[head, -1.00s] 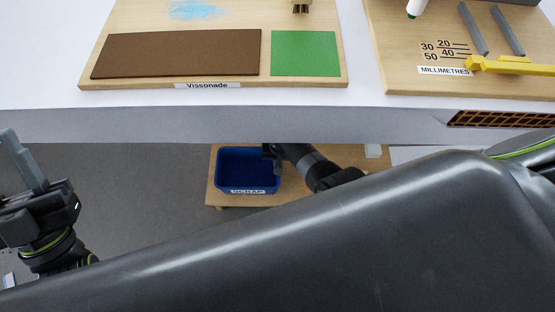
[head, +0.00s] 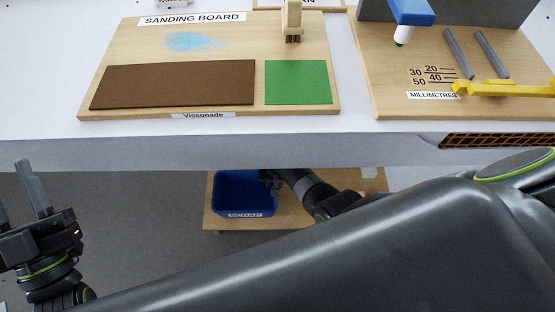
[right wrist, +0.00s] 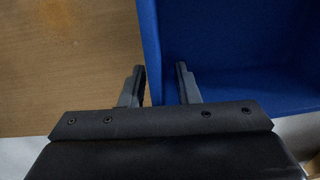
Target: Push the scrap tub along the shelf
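The scrap tub (head: 232,207) is a blue open bin with a white SCRAP label on its front. It stands at the left end of the low wooden shelf (head: 290,222), partly under the table edge. My right gripper (head: 271,183) is at the tub's right side. In the right wrist view its two fingers (right wrist: 160,84) are apart, with the blue tub wall (right wrist: 151,50) between them. One finger is over the wood side and one is inside the tub. I cannot tell whether either touches the wall. My left gripper (head: 17,190) is open and empty at the far left.
The white table (head: 250,150) overhangs the shelf. On it are the sanding board (head: 110,55) with brown and green pads, and a measuring board (head: 395,75) with grey rods and a yellow tool. Grey floor lies left of the shelf.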

